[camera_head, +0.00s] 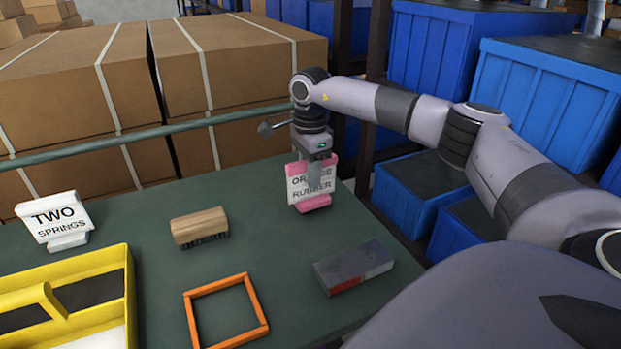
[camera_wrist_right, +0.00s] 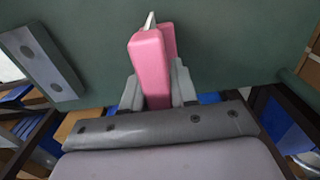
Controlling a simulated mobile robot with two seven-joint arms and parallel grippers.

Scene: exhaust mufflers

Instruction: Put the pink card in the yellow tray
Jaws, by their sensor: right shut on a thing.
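The pink card (camera_head: 299,183) is a white sign reading "ORANGE RUBBER" with a pink top and pink base, upright near the far right part of the table. My right gripper (camera_head: 315,183) points down and is shut on it. In the right wrist view the pink base of the card (camera_wrist_right: 151,62) sits between the two grey fingers of the gripper (camera_wrist_right: 158,90). I cannot tell whether it touches the table. The yellow tray (camera_head: 128,285) is at the front left, partly cut off, with a divider and dark inner areas. My left gripper is not in view.
On the green table (camera_head: 150,260) lie a wooden brush (camera_head: 200,224), an orange square frame (camera_head: 263,322) and a grey block with a red patch (camera_head: 350,268). A white "TWO SPRINGS" sign (camera_head: 56,218) stands behind the tray. Cartons and blue bins are beyond the table.

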